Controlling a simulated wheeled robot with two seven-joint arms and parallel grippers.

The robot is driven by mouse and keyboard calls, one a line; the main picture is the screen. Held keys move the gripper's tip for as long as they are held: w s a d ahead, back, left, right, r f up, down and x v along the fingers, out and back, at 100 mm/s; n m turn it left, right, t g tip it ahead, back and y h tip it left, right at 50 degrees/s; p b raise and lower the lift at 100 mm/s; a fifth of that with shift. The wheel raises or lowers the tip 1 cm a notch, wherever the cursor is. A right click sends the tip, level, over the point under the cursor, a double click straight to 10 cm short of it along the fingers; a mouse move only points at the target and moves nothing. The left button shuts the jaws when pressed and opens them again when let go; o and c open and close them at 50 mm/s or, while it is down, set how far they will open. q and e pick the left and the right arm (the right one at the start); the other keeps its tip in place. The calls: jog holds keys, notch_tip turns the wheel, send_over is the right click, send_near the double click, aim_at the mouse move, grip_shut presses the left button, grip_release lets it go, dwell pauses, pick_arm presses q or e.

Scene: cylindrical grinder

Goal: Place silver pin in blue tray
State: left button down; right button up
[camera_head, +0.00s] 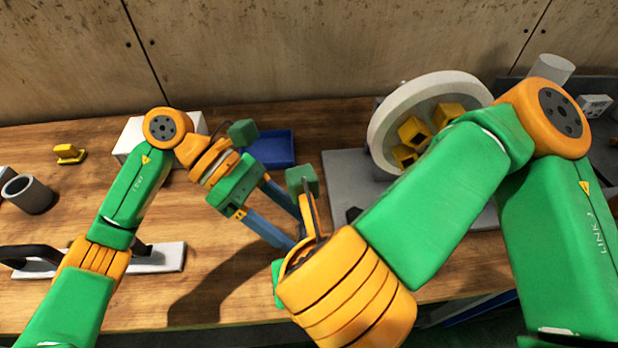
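The blue tray (272,149) lies on the wooden table near the back, just right of the white box and partly hidden by my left gripper. My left gripper (294,230) is in front of the tray, its two blue fingers apart and pointing down to the right. I see nothing between them, though their tips are close to my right wrist. Part of my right gripper (303,182) shows beyond its orange wrist; its fingers are hidden. I cannot make out the silver pin; it may be hidden behind my arms.
A grinder with a round grey wheel (385,128) and yellow jaws stands at the right, partly behind my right arm. A white box (130,142), a yellow part (69,154), a grey cup (30,194) and a plate with a black handle (166,257) are at the left.

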grip_shut()
pick_arm(q)
jog(key=shift+c, duration=0.4)
grip_release()
